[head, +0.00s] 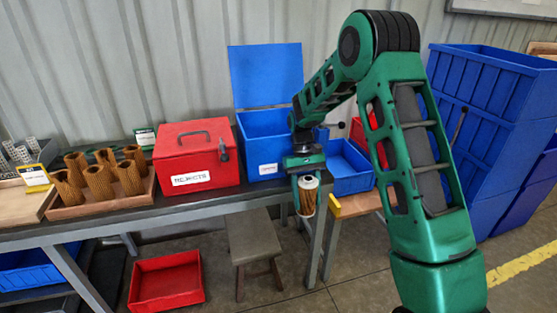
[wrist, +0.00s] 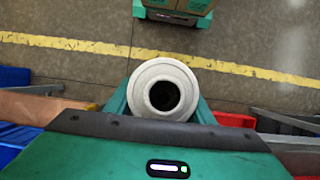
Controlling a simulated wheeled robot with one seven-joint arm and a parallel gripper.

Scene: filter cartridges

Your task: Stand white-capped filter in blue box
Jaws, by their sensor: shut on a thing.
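A shut red box (head: 197,160) stands left of the blue box. A tray with several brown filters (head: 98,180) is further left. A low blue bin (head: 348,172) is to the right. A stool (head: 255,240) and a red tray (head: 167,282) are on the floor.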

